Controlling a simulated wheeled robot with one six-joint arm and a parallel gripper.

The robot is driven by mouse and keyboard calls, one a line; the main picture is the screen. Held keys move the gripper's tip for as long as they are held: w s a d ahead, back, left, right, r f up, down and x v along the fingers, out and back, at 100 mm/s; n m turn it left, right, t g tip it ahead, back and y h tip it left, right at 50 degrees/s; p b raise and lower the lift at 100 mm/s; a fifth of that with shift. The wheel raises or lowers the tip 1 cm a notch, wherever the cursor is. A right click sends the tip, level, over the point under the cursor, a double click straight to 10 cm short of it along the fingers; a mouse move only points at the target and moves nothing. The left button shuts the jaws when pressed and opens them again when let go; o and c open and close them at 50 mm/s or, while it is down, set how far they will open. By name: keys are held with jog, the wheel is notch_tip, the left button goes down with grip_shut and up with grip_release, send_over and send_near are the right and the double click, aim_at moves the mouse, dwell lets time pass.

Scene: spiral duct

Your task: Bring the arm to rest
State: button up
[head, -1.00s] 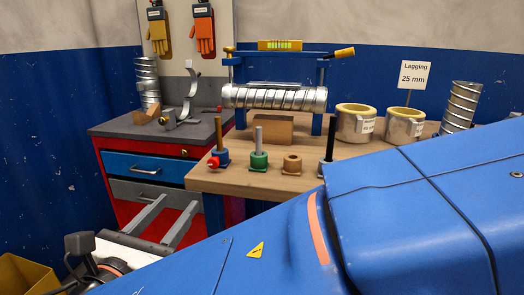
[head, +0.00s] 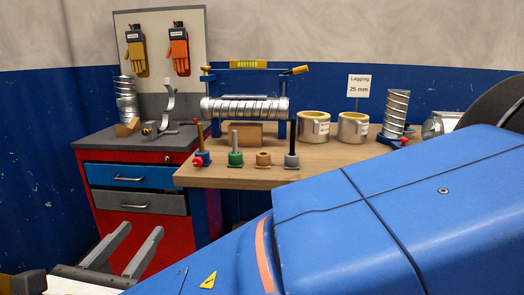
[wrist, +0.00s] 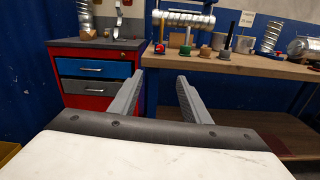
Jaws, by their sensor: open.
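My gripper (head: 130,246) is open and empty at the lower left of the head view, in front of the red drawer cabinet (head: 160,231). Its two grey fingers also show in the wrist view (wrist: 157,92), spread apart with nothing between them. Behind them stand the cabinet and the workbench (wrist: 250,66). The fingers look apart from both. My blue arm covers the lower right of the head view and hides part of the bench.
The wooden bench top (head: 330,159) bears a spiral duct (head: 245,109) on a blue stand, several coloured posts, two lagging rolls (head: 314,126) and a sign (head: 359,85). A duct piece (head: 126,102) stands on the cabinet. Gloves (head: 179,56) hang on a board behind.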

jog(key=w+d+f+m+g+h, duration=0.2)
jog(key=w+d+m+g, duration=0.15)
jog(key=d, duration=0.65)
jog(key=w+d+f+m+g+h, duration=0.2)
jog(key=w+d+m, duration=0.25)
jog(key=d, duration=0.45)
jog(key=w+d+f+m+g+h, duration=0.25)
jog(key=w+d, duration=0.25)
jog(key=d, duration=0.5)
jog(key=s+d+f+m+g+y, duration=0.1)
jog(key=s+d+f+m+y, duration=0.1)
jog(key=d+m, duration=0.5)
jog(key=s+d+f+m+g+y, duration=0.2)
jog(key=s+d+f+m+y, duration=0.1)
jog(key=s+d+m, duration=0.4)
jog(key=s+d+f+m+g+y, duration=0.2)
jog(key=s+d+f+m, duration=0.3)
jog(key=d+m, duration=0.3)
jog(key=shift+d+m+y, duration=0.3)
jog(key=shift+m+y, duration=0.05)
jog(key=shift+m, duration=0.6)
jog(key=shift+f, duration=0.1)
